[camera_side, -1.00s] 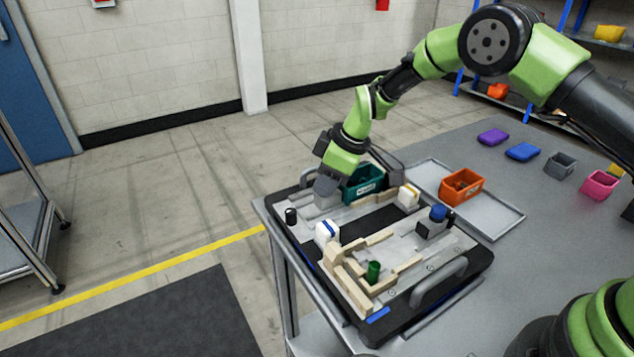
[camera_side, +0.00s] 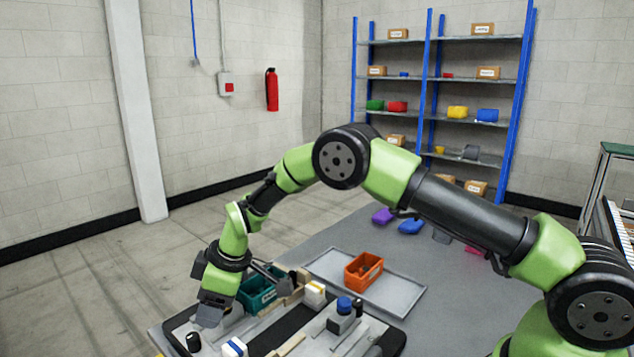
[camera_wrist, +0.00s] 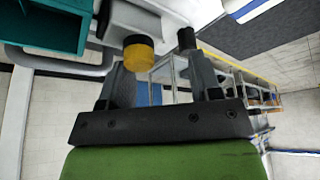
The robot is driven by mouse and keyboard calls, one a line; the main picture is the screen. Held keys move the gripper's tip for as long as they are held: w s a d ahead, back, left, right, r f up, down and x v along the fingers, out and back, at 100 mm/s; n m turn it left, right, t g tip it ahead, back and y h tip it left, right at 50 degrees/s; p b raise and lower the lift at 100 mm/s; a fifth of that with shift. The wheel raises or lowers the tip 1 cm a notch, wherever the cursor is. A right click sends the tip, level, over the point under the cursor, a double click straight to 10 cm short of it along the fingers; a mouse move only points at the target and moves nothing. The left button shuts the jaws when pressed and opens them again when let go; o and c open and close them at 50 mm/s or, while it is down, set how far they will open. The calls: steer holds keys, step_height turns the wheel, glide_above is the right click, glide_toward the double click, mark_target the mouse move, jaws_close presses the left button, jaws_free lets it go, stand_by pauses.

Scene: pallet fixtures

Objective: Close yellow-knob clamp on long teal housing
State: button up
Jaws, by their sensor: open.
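In the wrist view the yellow knob (camera_wrist: 140,55) shows by a grey bracket (camera_wrist: 130,22). It lies between the fingertips of my gripper (camera_wrist: 163,72), nearer the left finger. A teal body (camera_wrist: 45,25), likely the housing, fills the top left corner. In the side view the teal housing (camera_side: 256,293) sits just right of my gripper (camera_side: 211,312), partly hidden. My gripper is open and low over the pallet's far left part. The yellow knob is hidden in the side view. I cannot tell whether the knob touches a finger.
A black knob (camera_wrist: 187,38) stands near the right fingertip. A white block with a blue stripe (camera_side: 235,347), a white-and-yellow block (camera_side: 315,293) and a blue-knob clamp (camera_side: 344,305) are on the pallet. An orange bin (camera_side: 363,271) sits on a grey tray (camera_side: 398,296).

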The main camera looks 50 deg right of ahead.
steer(key=s+d+r+m, duration=0.1)
steer(key=s+d+r, duration=0.15)
steer(key=r, duration=0.55)
steer(key=s+d+r+m, duration=0.15)
steer(key=s+r, duration=0.25)
steer(key=r, duration=0.4)
steer(key=s+d+r+m+t, duration=0.2)
steer(key=s+r+m, duration=0.3)
steer(key=s+r, duration=0.3)
steer(key=shift+s+d+r+h, duration=0.35)
steer(key=shift+s+d, duration=0.25)
steer(key=shift+s, duration=1.4)
steer(key=s+d+m+t, duration=0.1)
steer(key=s+m, duration=0.4)
steer(key=s, duration=0.6)
steer(key=shift+d+f+t, duration=0.15)
steer(key=shift+d+t, duration=0.2)
steer(key=shift+t, duration=0.15)
steer(key=shift+s+h, duration=0.1)
steer(key=shift+h, duration=0.15)
